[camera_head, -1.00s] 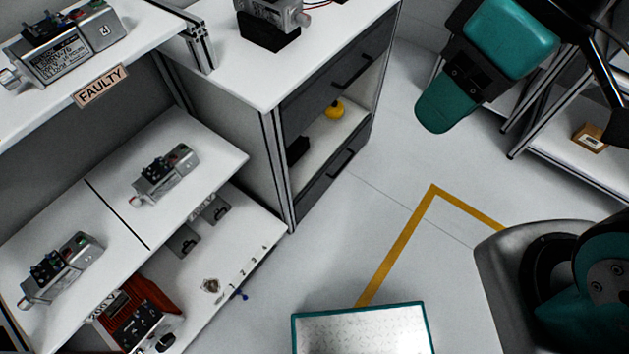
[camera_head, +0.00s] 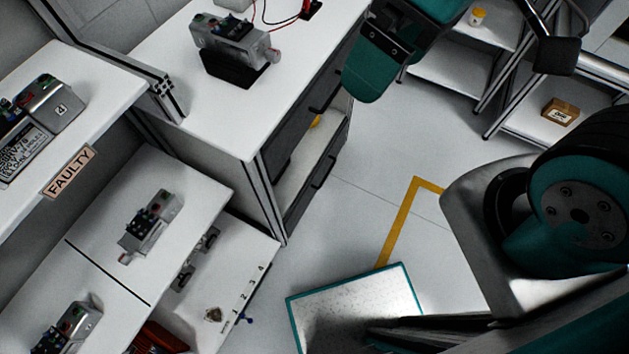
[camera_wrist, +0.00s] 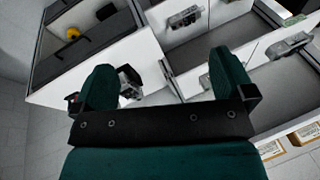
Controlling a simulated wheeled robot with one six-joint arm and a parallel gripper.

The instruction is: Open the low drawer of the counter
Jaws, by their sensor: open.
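The counter (camera_head: 275,100) stands in the upper middle of the head view, with a dark upper drawer (camera_head: 295,128), an open shelf below it and the dark low drawer (camera_head: 303,210) at the bottom. The low drawer looks shut; its bar handle (camera_head: 323,171) faces right. My gripper is teal and hangs in front of the counter's upper right side in the head view, higher than the low drawer and apart from its handle. In the wrist view my gripper (camera_wrist: 162,80) has its two fingers spread with nothing held between them.
A device (camera_head: 228,50) with wires sits on the countertop. A teal-edged plate (camera_head: 345,300) lies in front, near my body. Shelves with devices and a FAULTY label (camera_head: 69,172) stand left. Racks with a small box (camera_head: 559,113) stand right. Floor beside the counter is clear.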

